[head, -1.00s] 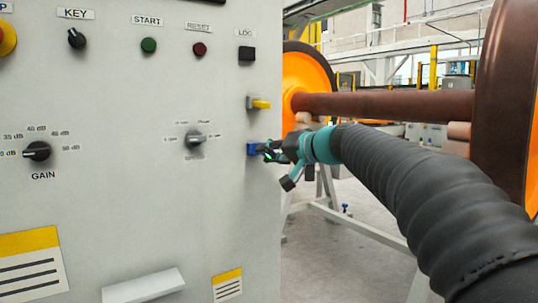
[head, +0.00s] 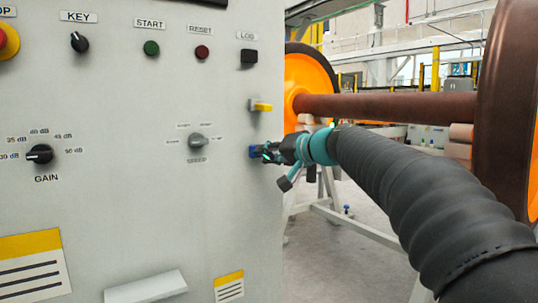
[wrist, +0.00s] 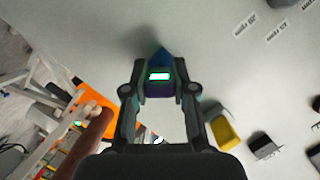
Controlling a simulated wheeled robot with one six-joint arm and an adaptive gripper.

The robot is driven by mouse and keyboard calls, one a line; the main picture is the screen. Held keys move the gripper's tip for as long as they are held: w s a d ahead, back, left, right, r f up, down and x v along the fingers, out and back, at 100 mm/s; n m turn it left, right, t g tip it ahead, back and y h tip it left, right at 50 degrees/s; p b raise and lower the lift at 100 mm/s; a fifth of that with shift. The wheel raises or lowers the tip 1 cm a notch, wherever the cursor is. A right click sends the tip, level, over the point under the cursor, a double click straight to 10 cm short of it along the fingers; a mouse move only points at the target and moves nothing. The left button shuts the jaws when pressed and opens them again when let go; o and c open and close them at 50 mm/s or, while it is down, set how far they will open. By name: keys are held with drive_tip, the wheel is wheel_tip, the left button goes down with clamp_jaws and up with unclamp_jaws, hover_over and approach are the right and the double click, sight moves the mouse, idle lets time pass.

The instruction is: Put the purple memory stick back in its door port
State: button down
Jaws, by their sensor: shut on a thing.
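The purple memory stick (wrist: 160,89) is between the fingertips of my gripper (wrist: 160,78) in the wrist view, with a small bright patch on it. My gripper is shut on it. A blue block (wrist: 161,57), which looks like the door port, sits on the grey panel straight ahead of the stick. The stick's front end meets or overlaps the blue block in the picture; I cannot tell how far it is in. In the head view, my gripper (head: 268,152) is at the panel's right edge, beside the blue block (head: 253,151); the fingers hide the stick there.
A yellow-tipped switch (head: 261,105) is on the panel just above my gripper, and a black LOG socket (head: 249,56) is higher up. A grey knob (head: 198,141) is to the left. Behind the panel are a brown axle (head: 390,106) and an orange wheel (head: 308,78).

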drive_tip(key=shift+w+a, duration=0.35)
drive_tip(key=shift+w, duration=0.15)
drive_tip(key=c, duration=0.9)
unclamp_jaws()
drive_tip(key=shift+o, duration=0.2)
drive_tip(key=v, duration=1.2)
